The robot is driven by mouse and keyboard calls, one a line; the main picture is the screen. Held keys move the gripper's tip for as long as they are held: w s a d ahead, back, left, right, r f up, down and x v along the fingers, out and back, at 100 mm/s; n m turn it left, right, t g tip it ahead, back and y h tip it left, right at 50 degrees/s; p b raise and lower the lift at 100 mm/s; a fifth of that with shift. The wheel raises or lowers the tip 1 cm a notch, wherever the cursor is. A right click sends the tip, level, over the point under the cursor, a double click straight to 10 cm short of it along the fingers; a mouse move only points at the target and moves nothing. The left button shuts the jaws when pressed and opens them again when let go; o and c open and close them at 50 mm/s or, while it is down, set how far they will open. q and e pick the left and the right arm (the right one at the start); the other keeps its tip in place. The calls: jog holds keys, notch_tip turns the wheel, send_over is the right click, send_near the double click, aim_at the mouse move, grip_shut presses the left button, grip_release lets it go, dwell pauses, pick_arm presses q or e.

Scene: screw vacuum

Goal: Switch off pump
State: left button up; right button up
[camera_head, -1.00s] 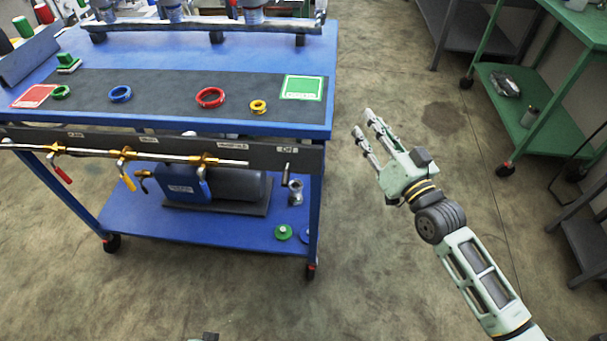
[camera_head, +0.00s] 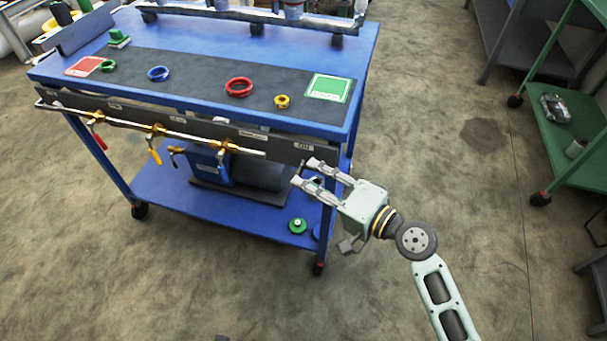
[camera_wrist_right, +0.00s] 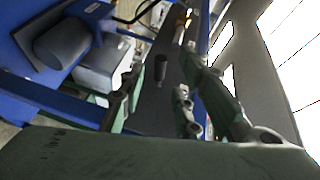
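The pump (camera_head: 208,167), with a blue body and a dark grey motor (camera_head: 258,172), sits on the cart's lower shelf. A dark panel (camera_head: 283,148) runs along the cart's front edge, with a small white label (camera_head: 303,146) at its right end. My right gripper (camera_head: 306,172) is open just in front of that end, below the label. In the right wrist view, a small black switch handle (camera_wrist_right: 160,67) stands out from the panel between the open fingers, with no clear contact. My left gripper is not seen.
The blue cart top (camera_head: 225,55) holds coloured rings, a red card (camera_head: 84,67) and a green card (camera_head: 328,88). Red and yellow valve levers (camera_head: 155,156) hang at the front left.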

aim_at(299, 174)
jog(key=x, duration=0.3)
jog(key=shift+c, duration=0.2)
